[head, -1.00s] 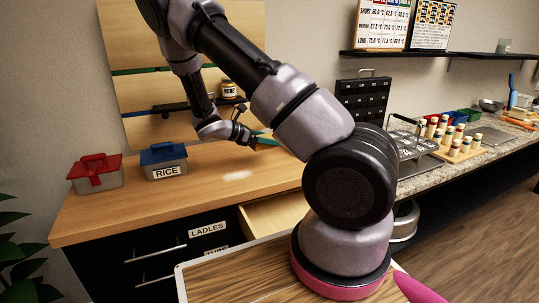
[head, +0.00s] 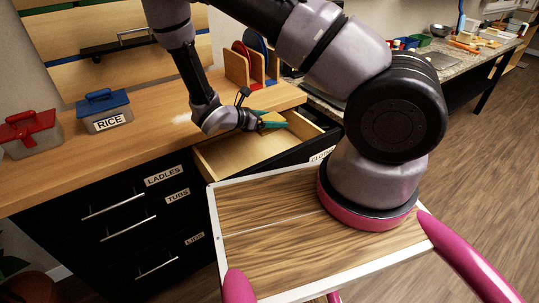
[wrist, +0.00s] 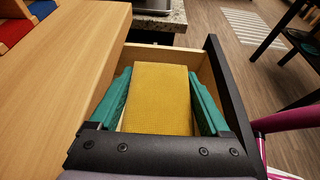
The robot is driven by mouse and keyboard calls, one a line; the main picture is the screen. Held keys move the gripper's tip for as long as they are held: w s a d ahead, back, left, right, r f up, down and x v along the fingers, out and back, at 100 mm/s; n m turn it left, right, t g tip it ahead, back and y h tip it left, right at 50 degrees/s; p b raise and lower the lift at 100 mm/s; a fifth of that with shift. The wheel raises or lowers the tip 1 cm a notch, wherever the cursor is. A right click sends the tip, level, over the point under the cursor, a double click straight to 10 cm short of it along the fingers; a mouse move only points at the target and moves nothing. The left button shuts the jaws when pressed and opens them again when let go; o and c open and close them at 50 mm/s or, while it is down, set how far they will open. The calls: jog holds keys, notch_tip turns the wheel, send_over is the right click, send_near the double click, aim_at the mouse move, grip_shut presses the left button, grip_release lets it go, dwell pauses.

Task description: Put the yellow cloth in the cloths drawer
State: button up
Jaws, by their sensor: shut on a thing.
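The yellow cloth (wrist: 158,95) fills the space between the two green fingers of my gripper (wrist: 160,102) in the wrist view. My gripper (head: 264,119) is shut on it. In the head view the yellow cloth (head: 273,118) shows as a small patch at the fingertips. The cloths drawer (head: 226,154) is pulled open, pale wood inside, with a black front and a partly hidden label starting "CLO". The cloth is held over the drawer opening; its height above the drawer floor is hard to tell. The black drawer front (wrist: 228,85) stands right of the fingers in the wrist view.
The wooden counter (head: 160,140) edges the drawer. On it stand a RICE box (head: 105,112) with a blue lid, a red-lidded box (head: 30,135) and a rack with red and blue boards (head: 252,62). Shut drawers labelled LADLES (head: 164,176) and TUBS (head: 178,196) are at the left.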

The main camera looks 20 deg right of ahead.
jog(key=shift+s+d+f, duration=0.1)
jog(key=shift+f, duration=1.8)
jog(key=shift+s+d+f, duration=0.1)
jog(key=shift+s+f, duration=0.05)
jog(key=shift+f, duration=1.7)
jog(key=shift+s+d+f, duration=0.1)
jog(key=shift+f, duration=1.8)
